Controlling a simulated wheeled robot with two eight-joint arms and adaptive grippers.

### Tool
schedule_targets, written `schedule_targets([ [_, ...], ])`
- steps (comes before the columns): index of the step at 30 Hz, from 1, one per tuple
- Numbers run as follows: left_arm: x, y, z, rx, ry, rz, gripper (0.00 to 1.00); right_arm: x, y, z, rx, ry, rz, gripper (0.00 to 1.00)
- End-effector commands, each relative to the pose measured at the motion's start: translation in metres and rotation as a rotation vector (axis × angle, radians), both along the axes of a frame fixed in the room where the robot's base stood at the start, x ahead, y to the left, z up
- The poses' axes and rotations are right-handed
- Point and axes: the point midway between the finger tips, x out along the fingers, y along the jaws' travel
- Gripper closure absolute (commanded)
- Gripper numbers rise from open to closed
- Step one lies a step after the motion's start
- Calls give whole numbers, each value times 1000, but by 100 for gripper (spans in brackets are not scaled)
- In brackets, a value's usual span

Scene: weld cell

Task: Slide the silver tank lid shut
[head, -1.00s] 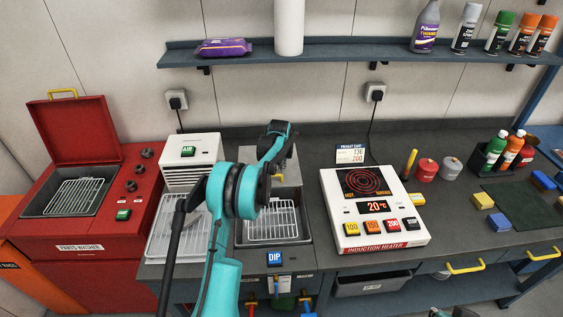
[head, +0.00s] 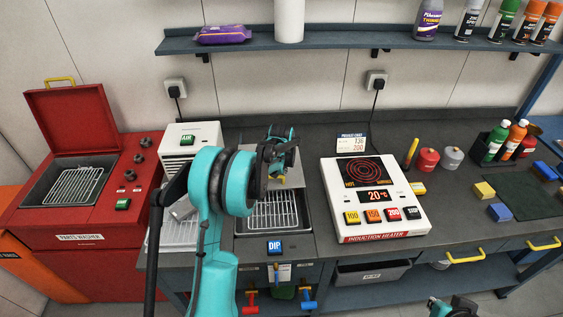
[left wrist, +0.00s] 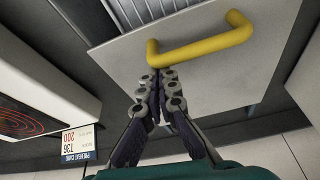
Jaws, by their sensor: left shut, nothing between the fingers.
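The silver tank lid (left wrist: 225,85) is a flat plate with a yellow bar handle (left wrist: 200,42). In the head view the lid is mostly hidden by my left arm, with its yellow handle (head: 280,181) just showing at the back of the dip tank (head: 308,222). The front of the tank is uncovered and shows a wire rack (head: 272,214). My left gripper (left wrist: 168,75) is shut and empty, its fingertips close to one end of the handle; whether they touch cannot be told. My right gripper (head: 452,307) shows only partly at the bottom edge.
A red parts washer (head: 85,205) with a raised lid stands at the left. A white air unit (head: 190,142) is behind my left arm. An induction heater (head: 374,198) stands right of the tank. A shelf (head: 350,41) runs above the bench.

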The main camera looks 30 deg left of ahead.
Motion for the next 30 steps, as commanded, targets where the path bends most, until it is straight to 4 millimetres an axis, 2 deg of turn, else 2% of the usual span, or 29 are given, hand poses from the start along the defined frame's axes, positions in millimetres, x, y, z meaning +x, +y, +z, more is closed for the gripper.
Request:
schedule_targets([
  [1, -15, -10, -1, 1, 1, -3, 100, 0, 0, -3, 0, 0, 0, 100],
  [6, -63, -39, -1, 0, 1, -3, 100, 0, 0, -7, 0, 0, 0, 100],
  [15, -132, -81, 0, 0, 1, -2, 100, 0, 0, -8, 0, 0, 0, 100],
  [21, -158, -97, 0, 0, 1, -1, 100, 0, 0, -8, 0, 0, 0, 100],
  [30, -170, -105, 0, -2, 2, 0, 100, 0, 0, -8, 0, 0, 0, 100],
])
